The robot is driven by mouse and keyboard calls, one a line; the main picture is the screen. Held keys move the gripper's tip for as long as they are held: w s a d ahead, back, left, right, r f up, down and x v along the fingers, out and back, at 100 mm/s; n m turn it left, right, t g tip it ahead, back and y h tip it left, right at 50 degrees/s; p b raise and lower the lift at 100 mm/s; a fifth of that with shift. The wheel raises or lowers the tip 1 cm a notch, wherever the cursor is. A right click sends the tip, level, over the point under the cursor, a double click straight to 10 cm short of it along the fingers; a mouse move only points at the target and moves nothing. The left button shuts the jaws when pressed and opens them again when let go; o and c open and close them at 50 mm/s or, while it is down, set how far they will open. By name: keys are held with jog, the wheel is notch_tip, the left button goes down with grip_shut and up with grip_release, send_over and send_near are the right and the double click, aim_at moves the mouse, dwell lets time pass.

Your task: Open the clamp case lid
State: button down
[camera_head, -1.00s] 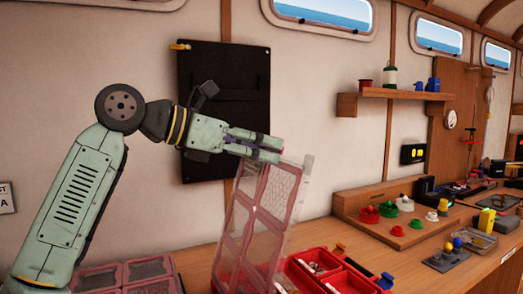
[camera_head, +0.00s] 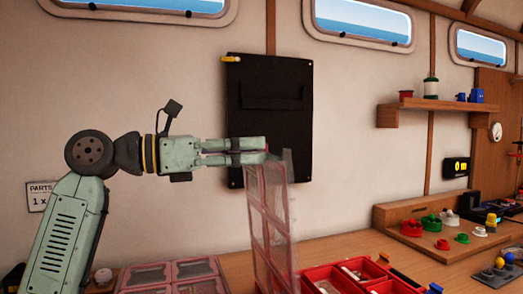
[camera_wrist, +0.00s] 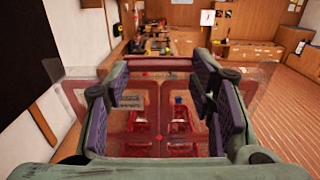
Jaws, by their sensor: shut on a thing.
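The clamp case lid (camera_head: 272,215), a clear panel with a reddish frame, stands raised and nearly upright in the head view. The red clamp case (camera_head: 345,280) is below it to the right, its open compartments holding some small parts. My gripper (camera_head: 264,150) reaches in from the left and is shut on the lid near its top edge. In the wrist view, the lid (camera_wrist: 160,90) spans across between the fingers of my gripper (camera_wrist: 160,115), and red compartments show through it. The fingertips' exact contact is partly hidden.
A second case with a clear, red-framed lid (camera_head: 170,275) lies closed at the lower left. A wooden tray (camera_head: 385,215) with coloured knob-like pieces stands on the bench to the right. A black wall panel (camera_head: 270,80) hangs behind my gripper.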

jog(key=shift+s+a+f, duration=0.2)
jog(key=shift+a+f, duration=0.2)
jog(key=shift+a, duration=0.1)
jog(key=c, duration=0.9)
grip_release()
jog(key=shift+w, duration=0.1)
jog(key=shift+c, duration=0.2)
jog(key=o, duration=0.5)
jog(key=shift+r, duration=0.1)
jog(key=shift+c, duration=0.2)
jog(key=v, duration=1.2)
jog(key=shift+r, duration=0.1)
